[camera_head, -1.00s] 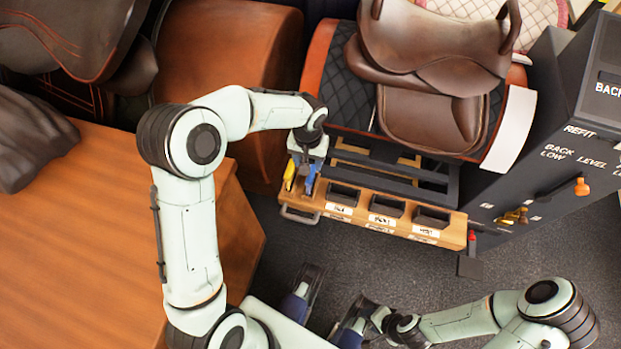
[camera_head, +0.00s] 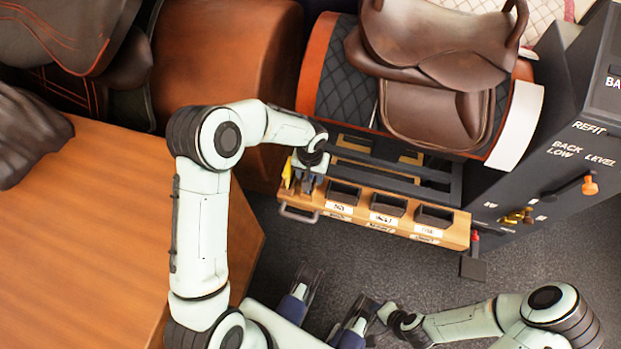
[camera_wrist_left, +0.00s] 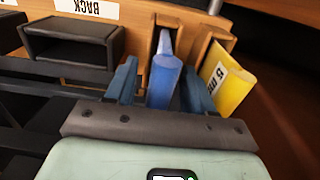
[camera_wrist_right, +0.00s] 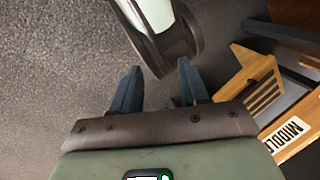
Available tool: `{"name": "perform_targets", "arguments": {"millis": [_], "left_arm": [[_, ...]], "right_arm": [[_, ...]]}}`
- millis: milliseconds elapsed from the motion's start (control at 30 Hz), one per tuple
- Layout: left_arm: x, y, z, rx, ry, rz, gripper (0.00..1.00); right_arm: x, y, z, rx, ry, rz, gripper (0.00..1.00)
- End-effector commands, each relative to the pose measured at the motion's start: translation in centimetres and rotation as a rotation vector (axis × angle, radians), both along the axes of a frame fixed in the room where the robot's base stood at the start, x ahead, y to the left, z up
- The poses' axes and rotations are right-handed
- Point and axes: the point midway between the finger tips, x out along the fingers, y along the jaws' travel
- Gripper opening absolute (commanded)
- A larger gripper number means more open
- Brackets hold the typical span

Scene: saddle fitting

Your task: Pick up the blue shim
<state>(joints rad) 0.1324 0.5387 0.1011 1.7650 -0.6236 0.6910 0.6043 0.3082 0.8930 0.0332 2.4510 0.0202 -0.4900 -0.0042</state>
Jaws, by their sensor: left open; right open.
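The blue shim (camera_wrist_left: 164,78) stands in a narrow wooden slot in the left wrist view. My left gripper (camera_wrist_left: 159,75) is open, with one finger on each side of the shim and a visible gap to each. In the head view my left gripper (camera_head: 306,185) is over the left end of the wooden tray and hides most of the shim.
A yellow shim (camera_wrist_left: 230,84) leans beside the blue one. The wooden tray (camera_head: 455,236) has black bins (camera_head: 388,204) to the right. A saddle (camera_head: 440,50) stands behind it, and a dark lever cabinet (camera_head: 560,150) at right.

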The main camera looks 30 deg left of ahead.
Motion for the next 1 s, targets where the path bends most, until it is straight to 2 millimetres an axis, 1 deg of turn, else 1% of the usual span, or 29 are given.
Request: {"name": "perform_targets", "arguments": {"millis": [33,67,100,200,500,667,767,867,1000], "left_arm": [[0.0,0.0,0.0,0.000,0.000,0.000,0.53],[0.0,0.0,0.0,0.000,0.000,0.000,0.43],[0.0,0.0,0.1,0.000,0.000,0.000,0.30],[0.0,0.0,0.1,0.000,0.000,0.000,0.00],[0.0,0.0,0.2,0.000,0.000,-0.001,0.00],[0.0,0.0,1.0,0.000,-0.001,0.000,0.00],[0.1,0.0,2.2,0.000,-0.003,-0.001,0.00],[0.1,0.0,3.9,0.000,-0.004,0.000,0.00],[0.1,0.0,7.0,0.000,-0.005,0.000,0.00]], "right_arm": [[0.0,0.0,0.0,0.000,0.000,0.000,0.44],[0.0,0.0,0.0,0.000,0.000,0.000,0.44],[0.0,0.0,0.0,0.000,0.000,0.000,0.44],[0.0,0.0,0.0,0.000,0.001,0.000,0.44],[-0.1,0.0,0.0,0.001,0.002,0.001,0.44],[-0.3,0.1,0.3,0.004,0.007,0.003,0.44],[-0.6,0.3,0.6,0.008,0.017,0.007,0.44],[-1.2,0.6,1.1,0.015,0.030,0.013,0.44],[-2.1,1.0,1.9,0.027,0.057,0.024,0.44]]}}
